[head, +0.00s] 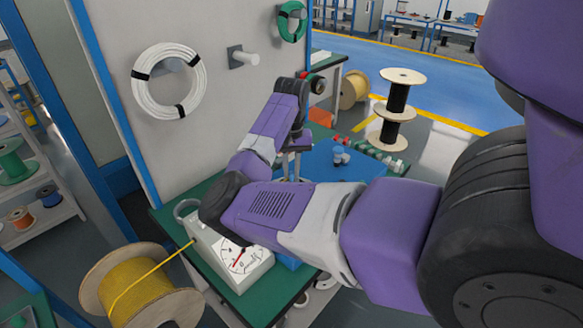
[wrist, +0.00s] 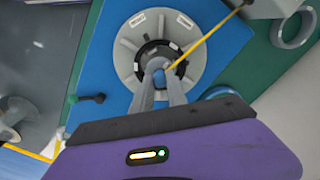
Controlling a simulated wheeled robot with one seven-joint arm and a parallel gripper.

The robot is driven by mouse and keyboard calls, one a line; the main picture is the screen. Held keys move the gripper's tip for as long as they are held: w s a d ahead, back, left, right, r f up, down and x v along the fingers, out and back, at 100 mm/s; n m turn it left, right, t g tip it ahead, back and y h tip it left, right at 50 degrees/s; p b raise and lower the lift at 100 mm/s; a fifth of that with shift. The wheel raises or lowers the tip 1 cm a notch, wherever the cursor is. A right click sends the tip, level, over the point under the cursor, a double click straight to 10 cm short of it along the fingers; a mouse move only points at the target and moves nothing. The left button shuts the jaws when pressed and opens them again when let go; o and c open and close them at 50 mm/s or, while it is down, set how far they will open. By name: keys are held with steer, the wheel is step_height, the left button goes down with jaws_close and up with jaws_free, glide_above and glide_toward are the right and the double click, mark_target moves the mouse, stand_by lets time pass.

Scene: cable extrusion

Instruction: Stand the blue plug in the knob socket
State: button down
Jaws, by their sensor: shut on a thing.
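My gripper (wrist: 159,66) is shut on the blue plug (wrist: 157,78), of which only a small part shows between the fingers in the wrist view. The fingertips are over the middle of a round grey plate (wrist: 126,48) with a black ring (wrist: 139,52) and white labels, which looks like the knob socket. The fingers hide its centre, so I cannot tell if the plug touches it. In the head view my gripper (head: 290,165) is above the blue surface, partly behind my arm, and the plug and plate are hidden.
A yellow cable (wrist: 210,38) runs from the plate's middle to the upper right. A white gauge box (head: 240,262) sits on the green bench near a yellow spool (head: 140,290). A panel with a white coil (head: 168,80) stands behind.

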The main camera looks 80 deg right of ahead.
steer(key=shift+f, duration=0.1)
steer(key=c, duration=1.2)
jaws_free()
steer(key=shift+c, duration=0.2)
step_height(320, 180, up, 8)
steer(key=p, duration=0.8)
